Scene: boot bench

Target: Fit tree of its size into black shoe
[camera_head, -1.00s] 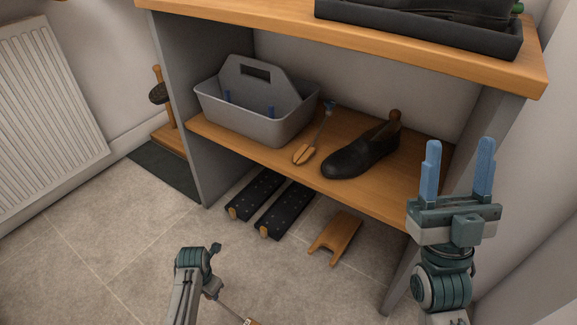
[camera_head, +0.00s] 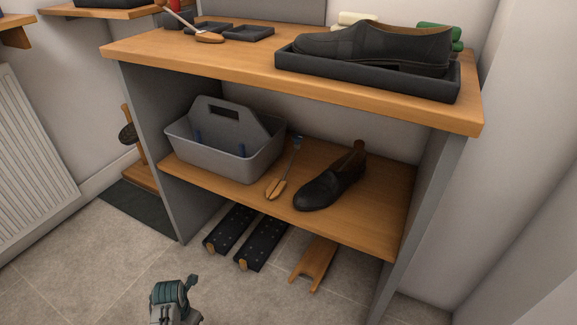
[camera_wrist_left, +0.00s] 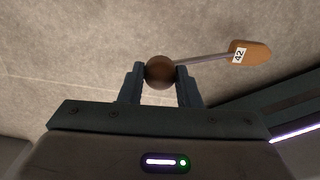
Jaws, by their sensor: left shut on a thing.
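In the left wrist view my left gripper (camera_wrist_left: 160,85) is shut on the round brown knob (camera_wrist_left: 160,70) of a shoe tree. Its thin rod runs right to a wooden toe block (camera_wrist_left: 256,55) labelled 42, above the floor. In the head view only my left wrist shows at the bottom; the fingers and held tree are out of frame. A large black shoe (camera_head: 380,45) lies in a dark tray (camera_head: 360,83) on the bench top. A smaller black shoe (camera_head: 322,190) stands on the lower shelf, with a brown piece rising at its heel. My right gripper is out of view.
A grey caddy (camera_head: 225,155) and another shoe tree (camera_head: 278,186) share the lower shelf (camera_head: 365,215). A red-knobbed tree (camera_head: 207,37) and small dark trays (camera_head: 248,33) are on top. Dark studded boards (camera_head: 262,243) and a wooden bootjack (camera_head: 314,265) lie on the floor.

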